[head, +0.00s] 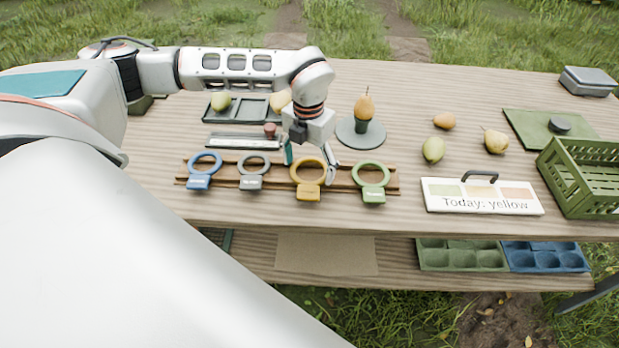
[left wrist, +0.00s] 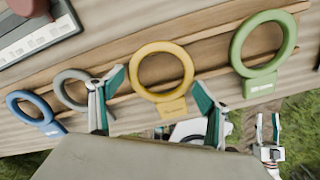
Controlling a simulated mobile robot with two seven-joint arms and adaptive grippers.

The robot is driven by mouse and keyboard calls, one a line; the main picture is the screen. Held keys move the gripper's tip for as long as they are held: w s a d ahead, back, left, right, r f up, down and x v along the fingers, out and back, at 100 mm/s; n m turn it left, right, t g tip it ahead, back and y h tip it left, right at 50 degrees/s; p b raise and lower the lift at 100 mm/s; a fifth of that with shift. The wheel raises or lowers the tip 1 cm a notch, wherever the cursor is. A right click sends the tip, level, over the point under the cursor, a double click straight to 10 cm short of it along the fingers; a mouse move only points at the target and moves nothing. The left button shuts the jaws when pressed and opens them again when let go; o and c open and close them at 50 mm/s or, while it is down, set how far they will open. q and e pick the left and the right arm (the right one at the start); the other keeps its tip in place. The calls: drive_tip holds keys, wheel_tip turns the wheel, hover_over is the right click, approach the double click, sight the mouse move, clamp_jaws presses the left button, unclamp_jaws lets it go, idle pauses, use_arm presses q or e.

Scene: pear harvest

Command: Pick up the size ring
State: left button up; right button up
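Size rings in blue (head: 204,170), grey (head: 252,172), yellow (head: 308,178) and green (head: 371,182) stand in a row on a wooden rack (head: 226,178). My left gripper (head: 309,164) is over the yellow ring, open and empty. In the left wrist view the fingers (left wrist: 155,92) are spread on either side of the yellow ring (left wrist: 161,72); the left finger is close to the grey ring (left wrist: 74,88). I cannot tell whether they touch the rings. My right gripper (left wrist: 267,122) shows small at the lower right of the left wrist view, open and empty.
A sign (head: 482,196) reading "Today: yellow" stands right of the rack. A green crate (head: 584,178) is at the right edge. A pear stands on a round grey base (head: 348,134) behind the rings. Loose pears, including a green one (head: 433,150), lie right of it.

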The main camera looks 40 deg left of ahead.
use_arm(q)
drive_tip(key=c, duration=0.5)
drive_tip(key=shift+o, duration=0.2)
